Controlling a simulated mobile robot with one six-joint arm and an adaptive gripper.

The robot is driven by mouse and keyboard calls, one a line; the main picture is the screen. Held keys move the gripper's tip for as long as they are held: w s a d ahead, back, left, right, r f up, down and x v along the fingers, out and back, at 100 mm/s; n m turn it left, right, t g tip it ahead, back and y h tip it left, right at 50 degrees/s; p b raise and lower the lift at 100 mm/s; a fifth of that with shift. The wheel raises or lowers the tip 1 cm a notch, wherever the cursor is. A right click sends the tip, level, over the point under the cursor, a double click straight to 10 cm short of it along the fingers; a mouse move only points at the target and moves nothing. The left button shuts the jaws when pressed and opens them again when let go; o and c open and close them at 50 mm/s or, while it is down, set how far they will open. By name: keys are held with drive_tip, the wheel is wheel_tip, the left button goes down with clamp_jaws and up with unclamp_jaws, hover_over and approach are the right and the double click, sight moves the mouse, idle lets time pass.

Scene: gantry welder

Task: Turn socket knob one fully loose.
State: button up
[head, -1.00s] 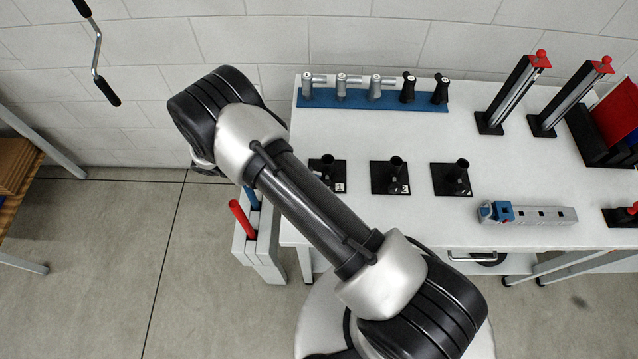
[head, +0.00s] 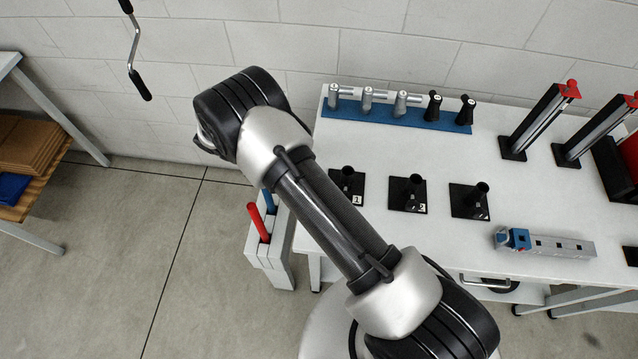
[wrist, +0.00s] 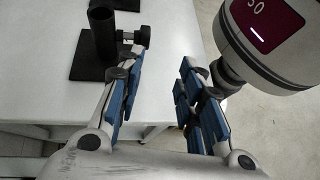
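Socket one (head: 347,186), a black upright tube on a square black plate marked 1, stands at the left of a row of three on the white table. Its knob is hard to make out in the head view, partly behind my arm. In the wrist view a black socket (wrist: 103,42) stands at upper left with a small dark knob (wrist: 142,37) on its side; its number does not show. My gripper (wrist: 157,70) has its blue-padded fingers apart with nothing between them. The knob is close to the left fingertip; I cannot tell whether they touch. The head view hides my gripper.
Sockets two (head: 408,193) and three (head: 470,200) stand to the right. A blue rack (head: 380,113) with several handled pieces is behind them. A grey rail with a blue block (head: 515,238) lies near the front edge. A round grey body with a red display (wrist: 268,25) hangs close by my right finger.

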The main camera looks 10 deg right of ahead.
drive_tip(key=s+d+r+m+t+y+p, duration=0.2)
drive_tip(key=d+r+m+t+y+p, duration=0.35)
drive_tip(key=m, duration=1.15)
drive_tip(key=s+d+r+m+t+y+p, duration=0.2)
drive_tip(key=d+r+m+y+p, duration=0.65)
drive_tip(key=m, duration=0.85)
drive_tip(key=shift+g+y, duration=0.25)
drive_tip(key=shift+y, duration=0.05)
drive_tip(key=b+x, duration=0.3)
drive_tip(key=x, duration=0.2)
drive_tip(key=d+b+x, duration=0.1)
drive_tip(key=b+x, duration=0.2)
drive_tip(key=x, duration=0.3)
drive_tip(key=d+f+b+x, duration=0.1)
drive_tip(key=b+x, duration=0.3)
drive_tip(key=x, duration=0.2)
drive_tip(key=shift+s+d+f, duration=0.1)
drive_tip(key=shift+d+f, duration=0.1)
drive_tip(key=shift+f, duration=0.05)
clamp_jaws()
